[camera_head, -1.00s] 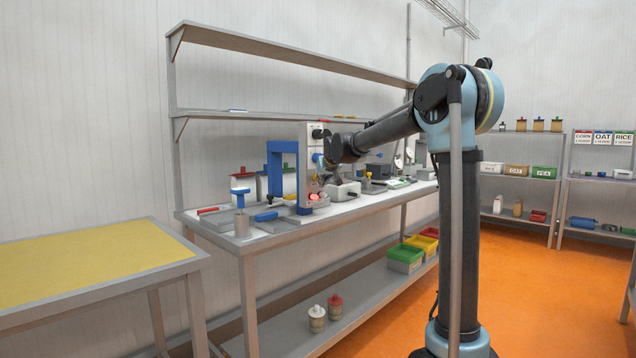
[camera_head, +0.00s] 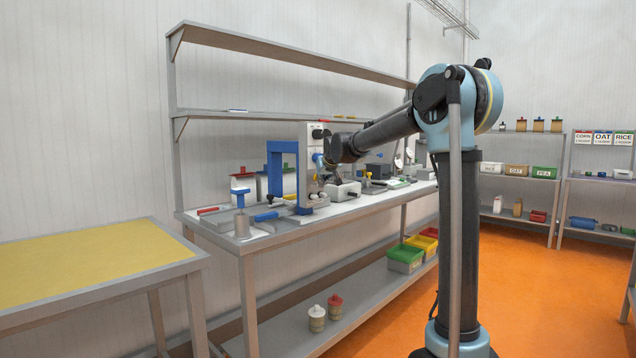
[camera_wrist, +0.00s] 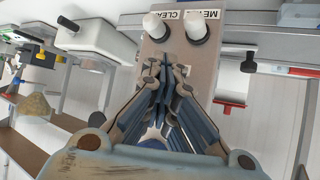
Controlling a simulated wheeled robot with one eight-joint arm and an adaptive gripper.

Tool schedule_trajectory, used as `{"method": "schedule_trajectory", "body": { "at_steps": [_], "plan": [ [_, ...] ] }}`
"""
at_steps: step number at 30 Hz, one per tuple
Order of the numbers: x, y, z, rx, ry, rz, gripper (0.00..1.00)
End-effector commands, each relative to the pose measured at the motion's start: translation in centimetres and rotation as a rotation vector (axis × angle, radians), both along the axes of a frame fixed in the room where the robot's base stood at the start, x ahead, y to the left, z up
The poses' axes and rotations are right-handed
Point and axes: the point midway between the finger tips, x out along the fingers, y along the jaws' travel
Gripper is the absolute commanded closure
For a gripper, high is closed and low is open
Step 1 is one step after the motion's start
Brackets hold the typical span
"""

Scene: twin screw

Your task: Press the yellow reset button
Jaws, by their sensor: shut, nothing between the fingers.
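A beige control panel (camera_wrist: 150,70) fills the middle of the wrist view. Two pale round lamps (camera_wrist: 196,26) stand on it beside labels reading "CLEAR" and a partly covered "MET". In the head view my gripper (camera_head: 326,166) is at the panel's right side. I cannot make out the yellow button clearly; my fingers cover part of the panel.
The workbench (camera_head: 285,230) also holds a blue arch frame (camera_head: 274,172), a blue-topped post (camera_head: 240,212) and a grey box (camera_head: 344,191) close to the panel. A shelf (camera_head: 290,116) runs above. A yellow-topped table (camera_head: 90,262) stands left. Orange floor is clear at right.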

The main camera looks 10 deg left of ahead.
Motion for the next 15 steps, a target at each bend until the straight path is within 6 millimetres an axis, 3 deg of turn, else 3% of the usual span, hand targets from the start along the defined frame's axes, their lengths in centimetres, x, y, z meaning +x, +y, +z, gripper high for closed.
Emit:
{"method": "schedule_trajectory", "body": {
  "at_steps": [15],
  "plan": [
    [-0.9,-1.13,-0.01,0.001,0.0,-0.001,1.0]
  ]
}}
